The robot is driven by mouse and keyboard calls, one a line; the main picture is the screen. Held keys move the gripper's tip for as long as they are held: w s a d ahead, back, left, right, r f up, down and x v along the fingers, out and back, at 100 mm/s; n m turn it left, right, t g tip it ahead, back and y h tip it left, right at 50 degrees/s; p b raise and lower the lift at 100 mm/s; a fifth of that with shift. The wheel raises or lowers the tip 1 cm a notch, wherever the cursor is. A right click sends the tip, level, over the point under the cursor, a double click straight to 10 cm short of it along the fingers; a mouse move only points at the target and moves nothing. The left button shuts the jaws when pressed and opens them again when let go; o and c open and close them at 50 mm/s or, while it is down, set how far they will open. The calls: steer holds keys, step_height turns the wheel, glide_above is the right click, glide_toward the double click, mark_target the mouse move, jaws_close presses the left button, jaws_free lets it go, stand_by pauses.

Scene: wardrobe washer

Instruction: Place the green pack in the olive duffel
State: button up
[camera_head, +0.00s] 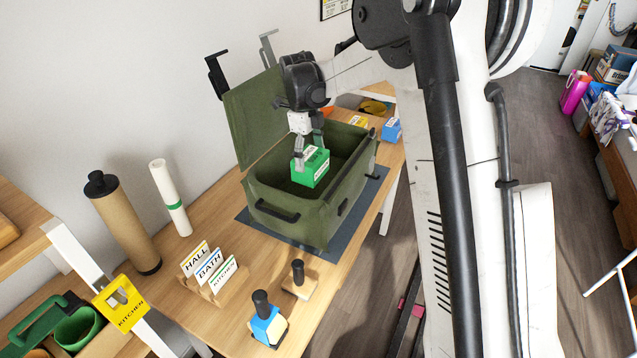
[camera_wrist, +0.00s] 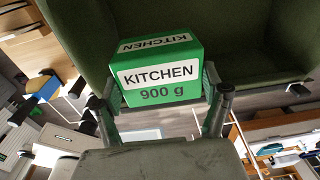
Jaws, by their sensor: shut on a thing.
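The green pack (camera_head: 312,166) is a small box with white labels. In the wrist view the pack (camera_wrist: 160,72) reads "KITCHEN" and "900 g". My gripper (camera_head: 309,158) is shut on it, with one finger on each side in the wrist view (camera_wrist: 163,100). The olive duffel (camera_head: 290,218) stands open on the table, its lid raised at the back left. The pack is held at the duffel's opening, over its inside. How far it is above the bottom cannot be told. The duffel's green wall (camera_wrist: 250,35) also shows behind the pack in the wrist view.
The duffel rests on a dark mat (camera_head: 372,192) on the wooden table. Blue (camera_head: 392,129) and yellow (camera_head: 358,121) packs stand behind it. Label cards (camera_head: 210,268), a blue stamp-like block (camera_head: 267,325), a brown tube (camera_head: 122,222) and a white roll (camera_head: 170,197) stand at the near left.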

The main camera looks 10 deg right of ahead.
steer(key=shift+w+d+f+p, duration=0.1)
steer(key=shift+w+d+f, duration=1.1)
steer(key=shift+w+f, duration=0.45)
steer(key=shift+w+d+f+p, duration=0.15)
steer(key=shift+w+d+f, duration=1.15)
steer(key=shift+f, duration=0.7)
steer(key=shift+w+d+f+p, duration=0.1)
steer(key=shift+w+d+f, duration=1)
steer(key=shift+w+f, duration=0.6)
steer(key=shift+s+f, duration=0.1)
steer(key=shift+f, duration=0.05)
steer(key=o, duration=1.9)
